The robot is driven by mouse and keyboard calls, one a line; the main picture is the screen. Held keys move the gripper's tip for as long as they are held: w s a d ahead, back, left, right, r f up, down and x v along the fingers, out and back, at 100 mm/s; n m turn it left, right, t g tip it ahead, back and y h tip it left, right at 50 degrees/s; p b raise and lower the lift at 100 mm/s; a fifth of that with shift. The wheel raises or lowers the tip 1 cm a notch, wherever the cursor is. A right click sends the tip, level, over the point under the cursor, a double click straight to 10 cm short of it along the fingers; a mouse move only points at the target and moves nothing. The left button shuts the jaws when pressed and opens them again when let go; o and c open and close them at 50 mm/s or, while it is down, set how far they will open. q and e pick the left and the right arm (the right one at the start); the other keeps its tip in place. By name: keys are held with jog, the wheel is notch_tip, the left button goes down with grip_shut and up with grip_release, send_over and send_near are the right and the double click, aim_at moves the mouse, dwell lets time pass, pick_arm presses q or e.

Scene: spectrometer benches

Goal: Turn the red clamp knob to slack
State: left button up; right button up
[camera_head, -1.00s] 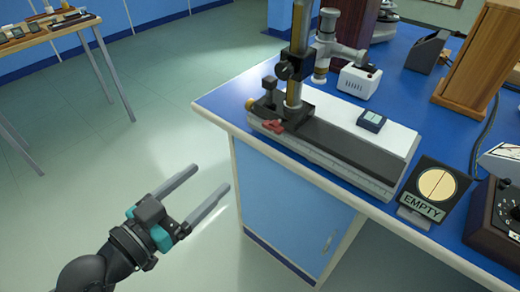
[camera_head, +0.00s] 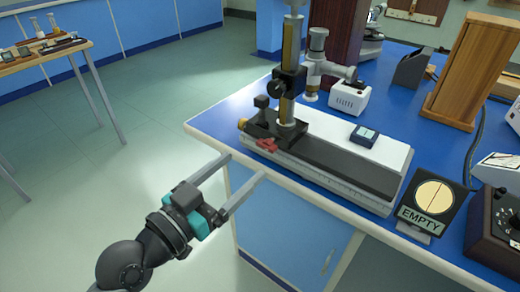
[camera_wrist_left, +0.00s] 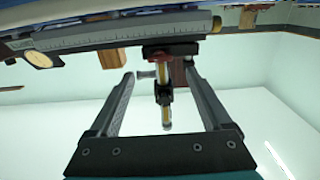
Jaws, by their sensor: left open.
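The red clamp knob (camera_head: 266,144) sits low on the front side of the black carriage (camera_head: 277,128), at the left end of the bench rail (camera_head: 340,160). In the left wrist view the red knob (camera_wrist_left: 170,51) shows upside down, beyond the fingertips and roughly between them. My left gripper (camera_head: 245,166) is open and empty, in front of the table edge, with its fingers pointing toward the knob. A gap remains between fingertips and knob. My right gripper is not in view.
The blue tabletop (camera_head: 222,118) has its edge close to my left fingers. A brass-and-black post (camera_head: 289,70) rises from the carriage. An EMPTY sign (camera_head: 432,196) and a dark control box (camera_head: 492,228) stand at the right.

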aim_at(263, 148)
pick_arm(q)
jog(key=x, duration=0.6)
jog(key=shift+b, duration=0.35)
jog(key=shift+w+d, duration=0.35)
jog(key=shift+w, duration=0.05)
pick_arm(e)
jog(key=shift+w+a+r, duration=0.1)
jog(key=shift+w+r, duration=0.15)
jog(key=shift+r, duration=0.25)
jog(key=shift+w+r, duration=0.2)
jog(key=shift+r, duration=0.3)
pick_arm(q)
jog(key=shift+c, duration=0.2)
grip_shut()
